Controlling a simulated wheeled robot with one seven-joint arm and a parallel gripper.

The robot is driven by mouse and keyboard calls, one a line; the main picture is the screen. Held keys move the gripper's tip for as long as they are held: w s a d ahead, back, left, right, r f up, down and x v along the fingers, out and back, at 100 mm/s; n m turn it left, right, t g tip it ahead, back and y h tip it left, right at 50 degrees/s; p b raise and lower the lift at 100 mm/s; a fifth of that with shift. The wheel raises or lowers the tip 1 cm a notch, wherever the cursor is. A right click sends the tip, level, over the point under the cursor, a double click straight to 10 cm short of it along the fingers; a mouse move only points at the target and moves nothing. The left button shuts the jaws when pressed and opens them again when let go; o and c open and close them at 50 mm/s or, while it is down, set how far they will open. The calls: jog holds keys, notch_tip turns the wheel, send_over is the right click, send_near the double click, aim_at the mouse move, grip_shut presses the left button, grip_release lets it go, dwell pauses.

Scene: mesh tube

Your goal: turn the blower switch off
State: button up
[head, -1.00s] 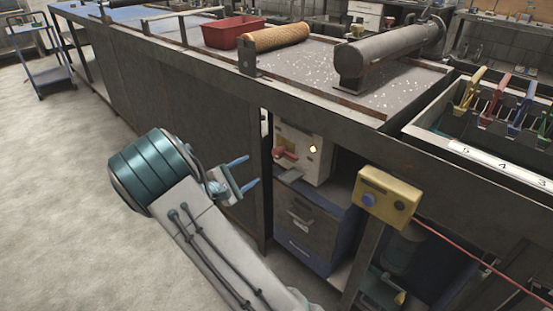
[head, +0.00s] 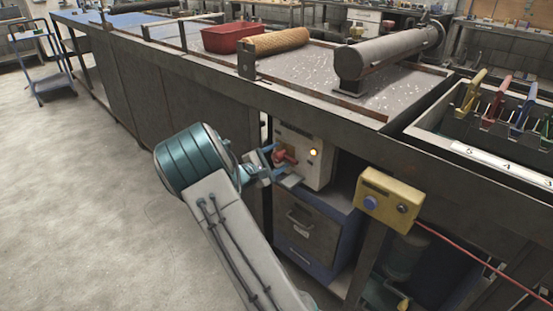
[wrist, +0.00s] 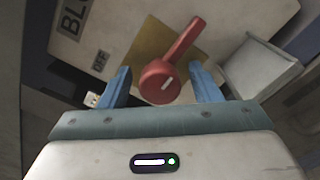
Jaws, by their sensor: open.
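The blower switch is a red rotary knob (head: 284,157) with a lever, on the front of a beige box (head: 322,163) under the bench. In the wrist view the red knob (wrist: 160,85) sits between the two blue fingers of my gripper (wrist: 160,72). Its lever points up and right, away from a small label (wrist: 100,61) that reads OFF. My gripper (head: 281,165) is open at the box front, fingers on either side of the knob; I cannot tell whether they touch it. A lamp (head: 313,153) on the box glows yellow.
The bench edge (head: 270,88) overhangs the box. A grey drawer cabinet (head: 308,222) stands below it. The floor (head: 90,200) to the left is clear.

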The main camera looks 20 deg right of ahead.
jog(key=c, duration=1)
jog(key=shift+a, duration=0.15)
